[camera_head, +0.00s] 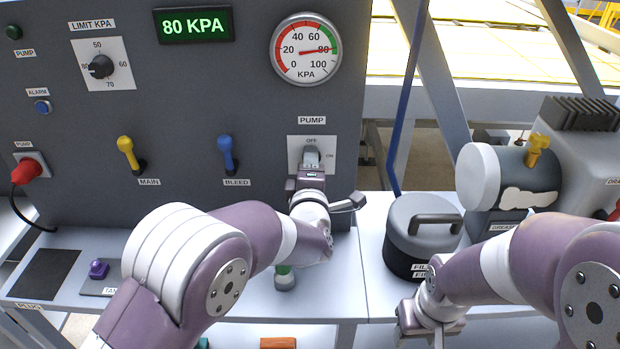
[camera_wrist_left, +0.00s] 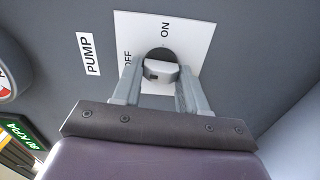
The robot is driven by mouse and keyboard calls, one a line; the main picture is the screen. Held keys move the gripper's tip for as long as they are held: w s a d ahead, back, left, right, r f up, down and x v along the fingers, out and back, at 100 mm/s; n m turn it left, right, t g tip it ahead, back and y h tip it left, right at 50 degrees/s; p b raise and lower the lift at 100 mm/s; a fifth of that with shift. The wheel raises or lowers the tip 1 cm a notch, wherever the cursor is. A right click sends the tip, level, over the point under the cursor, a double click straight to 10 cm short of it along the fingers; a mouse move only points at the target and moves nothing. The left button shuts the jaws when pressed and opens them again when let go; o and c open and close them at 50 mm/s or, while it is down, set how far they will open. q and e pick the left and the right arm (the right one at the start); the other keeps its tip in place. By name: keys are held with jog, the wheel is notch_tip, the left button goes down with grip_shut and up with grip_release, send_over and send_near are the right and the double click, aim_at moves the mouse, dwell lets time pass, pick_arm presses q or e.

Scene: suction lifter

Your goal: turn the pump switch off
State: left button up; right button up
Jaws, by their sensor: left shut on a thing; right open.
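The pump switch (camera_head: 311,157) is a grey rotary knob on a white plate (camera_head: 325,143) marked OFF at the top and ON at the right, on the dark panel under the PUMP label. My left gripper (camera_head: 309,168) reaches up to it. In the left wrist view my left gripper (camera_wrist_left: 158,88) has its two fingers on either side of the switch knob (camera_wrist_left: 160,72), shut on it. Its exact pointing is partly hidden by the fingers. My right gripper (camera_head: 430,330) is open and empty over the bench at the lower right.
The gauge (camera_head: 306,49) and the green display (camera_head: 194,25) read about 80 kPa. Yellow MAIN (camera_head: 127,150) and blue BLEED (camera_head: 227,150) levers are left of the switch. A grey lidded canister (camera_head: 420,235) and a pump motor (camera_head: 520,170) stand to the right.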

pick_arm(q)
jog(key=shift+f+n+b, duration=0.15)
jog(key=shift+n+b, duration=0.25)
jog(key=shift+b, duration=0.15)
jog(key=o, duration=1)
jog(key=shift+s, duration=0.15)
jog(key=s+b, duration=0.1)
jog(key=s, duration=1.1)
jog(key=shift+s, duration=0.25)
